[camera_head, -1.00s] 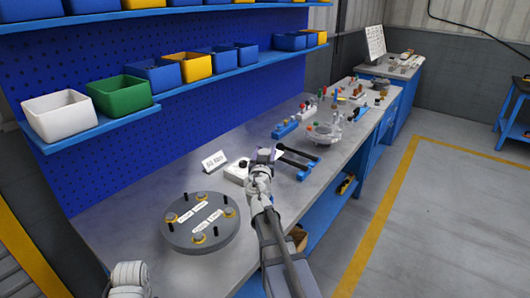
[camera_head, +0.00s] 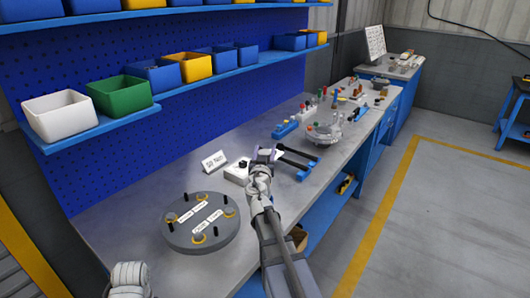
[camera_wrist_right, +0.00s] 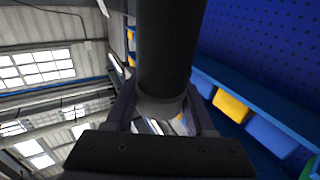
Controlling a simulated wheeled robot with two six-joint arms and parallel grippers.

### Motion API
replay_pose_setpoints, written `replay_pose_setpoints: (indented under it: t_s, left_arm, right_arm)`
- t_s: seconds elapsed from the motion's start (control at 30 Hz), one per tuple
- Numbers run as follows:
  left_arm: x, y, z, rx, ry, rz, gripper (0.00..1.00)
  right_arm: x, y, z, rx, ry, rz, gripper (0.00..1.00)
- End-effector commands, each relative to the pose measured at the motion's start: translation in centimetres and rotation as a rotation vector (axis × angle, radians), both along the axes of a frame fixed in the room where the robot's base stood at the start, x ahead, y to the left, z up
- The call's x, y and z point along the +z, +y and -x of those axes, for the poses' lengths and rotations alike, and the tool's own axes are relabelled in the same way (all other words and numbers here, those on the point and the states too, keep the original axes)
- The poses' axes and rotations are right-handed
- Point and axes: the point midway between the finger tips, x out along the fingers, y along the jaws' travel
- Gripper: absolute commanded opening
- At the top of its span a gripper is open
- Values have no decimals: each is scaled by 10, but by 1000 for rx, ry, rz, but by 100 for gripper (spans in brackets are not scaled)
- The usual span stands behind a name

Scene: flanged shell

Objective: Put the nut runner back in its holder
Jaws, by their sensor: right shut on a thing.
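In the right wrist view my right gripper (camera_wrist_right: 160,115) is shut on a thick dark cylinder, which I take to be the nut runner (camera_wrist_right: 165,50). A paler ring shows at the cylinder's end between the fingers. In the head view the right gripper (camera_head: 264,156) is above the bench, its arm coming from the bottom. I cannot clearly make out the held tool there. Just right of the gripper, two dark bars (camera_head: 298,152) lie by a blue rest (camera_head: 304,174); I cannot tell whether this is the holder. My left gripper is out of view; only part of that arm shows at bottom left.
A round grey flange (camera_head: 184,239) with studs, brass-coloured rings and labels sits on the bench at front left. A white sign (camera_head: 215,161) and a white box (camera_head: 237,173) stand beside the gripper. A clear flanged part (camera_head: 324,134) is farther back. Bins line the shelf (camera_head: 135,113).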

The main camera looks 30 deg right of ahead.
Motion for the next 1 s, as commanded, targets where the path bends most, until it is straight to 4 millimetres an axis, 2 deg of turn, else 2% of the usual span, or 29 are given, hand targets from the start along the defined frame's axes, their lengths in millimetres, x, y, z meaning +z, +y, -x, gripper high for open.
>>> replay_pose_setpoints:
  t_s: [0.47,1.0]
  left_arm:
    - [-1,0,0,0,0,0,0]
    - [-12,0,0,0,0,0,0]
  right_arm:
    - [-1,0,0,0,1,1,0]
    - [-12,0,0,0,1,1,0]
